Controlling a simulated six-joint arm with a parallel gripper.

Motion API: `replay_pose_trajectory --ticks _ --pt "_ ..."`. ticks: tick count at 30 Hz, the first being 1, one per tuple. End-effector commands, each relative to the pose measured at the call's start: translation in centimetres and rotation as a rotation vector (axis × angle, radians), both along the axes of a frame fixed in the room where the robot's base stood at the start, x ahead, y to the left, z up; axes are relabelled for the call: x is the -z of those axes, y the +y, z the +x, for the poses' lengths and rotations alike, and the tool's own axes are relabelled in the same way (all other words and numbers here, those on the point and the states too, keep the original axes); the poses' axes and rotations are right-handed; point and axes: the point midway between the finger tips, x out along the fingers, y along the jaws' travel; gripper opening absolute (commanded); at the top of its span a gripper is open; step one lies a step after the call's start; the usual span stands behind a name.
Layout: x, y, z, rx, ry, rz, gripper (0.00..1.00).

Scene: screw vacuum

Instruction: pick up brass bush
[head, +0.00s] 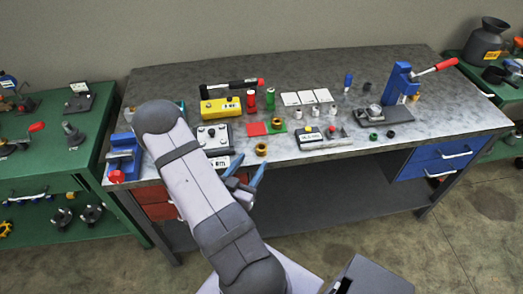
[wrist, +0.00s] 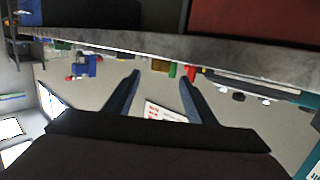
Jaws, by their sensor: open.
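A small brass-coloured ring-like piece, which looks like the brass bush (head: 261,149), sits near the front edge of the workbench, right of centre-left. A second brass-coloured cylinder (head: 414,98) stands by the blue press, so I cannot be sure which is the bush. My gripper (head: 253,160) has its blue fingers apart, at the bench's front edge just in front of the near brass piece in the picture. In the wrist view the open fingers (wrist: 159,77) hold nothing, and the brass piece cannot be made out clearly.
A yellow box (head: 220,107), red and green pads (head: 257,129) and a grey meter (head: 214,137) lie behind. A blue press (head: 399,82) with a red-handled lever stands at the far right. A blue vise (head: 122,157) is at left.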

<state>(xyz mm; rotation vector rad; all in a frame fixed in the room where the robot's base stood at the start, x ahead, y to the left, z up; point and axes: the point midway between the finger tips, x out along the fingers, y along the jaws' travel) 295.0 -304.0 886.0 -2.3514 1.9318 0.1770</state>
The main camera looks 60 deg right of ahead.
Motion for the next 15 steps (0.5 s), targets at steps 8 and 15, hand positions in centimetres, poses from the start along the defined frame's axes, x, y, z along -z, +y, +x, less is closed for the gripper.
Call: replay_pose_trajectory --ticks 8,15 --pt "0.1 -1.6 0.3 0.000 0.000 0.000 0.50" --pt "0.1 -2.3 0.4 0.002 -0.003 0.001 0.50"
